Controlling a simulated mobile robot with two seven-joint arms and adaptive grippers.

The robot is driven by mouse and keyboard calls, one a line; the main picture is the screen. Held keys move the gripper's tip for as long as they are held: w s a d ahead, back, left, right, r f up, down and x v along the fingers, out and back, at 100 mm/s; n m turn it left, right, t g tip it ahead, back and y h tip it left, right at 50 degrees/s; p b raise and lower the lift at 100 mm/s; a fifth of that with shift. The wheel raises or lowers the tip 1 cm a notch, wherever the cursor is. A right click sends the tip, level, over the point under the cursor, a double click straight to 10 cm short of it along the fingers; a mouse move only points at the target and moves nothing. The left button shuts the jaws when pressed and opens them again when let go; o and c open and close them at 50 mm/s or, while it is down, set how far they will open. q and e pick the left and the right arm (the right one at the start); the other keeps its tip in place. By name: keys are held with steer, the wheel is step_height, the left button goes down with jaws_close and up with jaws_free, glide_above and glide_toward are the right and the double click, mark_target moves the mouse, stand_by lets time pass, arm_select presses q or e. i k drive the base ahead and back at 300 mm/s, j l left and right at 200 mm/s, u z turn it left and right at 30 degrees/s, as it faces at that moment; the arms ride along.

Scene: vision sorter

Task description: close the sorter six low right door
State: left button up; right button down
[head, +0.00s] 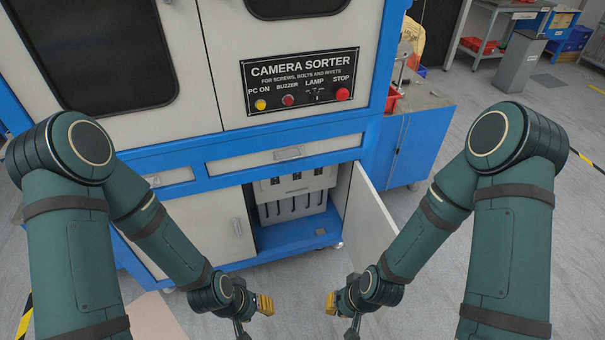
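The camera sorter is a white and blue cabinet. Its low right door (368,225) is a pale panel hinged at the right side of the lower opening. It stands wide open, swung out toward me. My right gripper (340,318) is in front of the door's lower free edge, apparently apart from it. Its yellow-tipped finger and its other finger are spread, with nothing between them. My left gripper (254,318) is to the left, likewise spread and empty, in front of the low left door (212,228), which is shut. Both grippers' lower fingers are partly cut off by the picture's edge.
A grey unit (296,195) stands inside the open compartment on a blue floor (300,235). A shut drawer (285,155) and a control panel (300,80) are above. A blue side cabinet (425,140) stands at the right. Grey floor (290,285) is clear between my grippers.

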mark_target(369, 229)
steer(key=i+l+u, duration=0.1)
steer(key=l+u, duration=0.3)
steer(key=l, duration=0.95)
steer(key=k+l+u, duration=0.1)
steer(key=l+u, duration=0.35)
steer(key=l, duration=0.85)
steer(key=k+l+u, duration=0.1)
steer(key=l, duration=0.2)
steer(key=k+l, duration=0.25)
steer(key=k, duration=0.3)
steer(key=i+j+z, duration=0.1)
steer(key=z, duration=0.25)
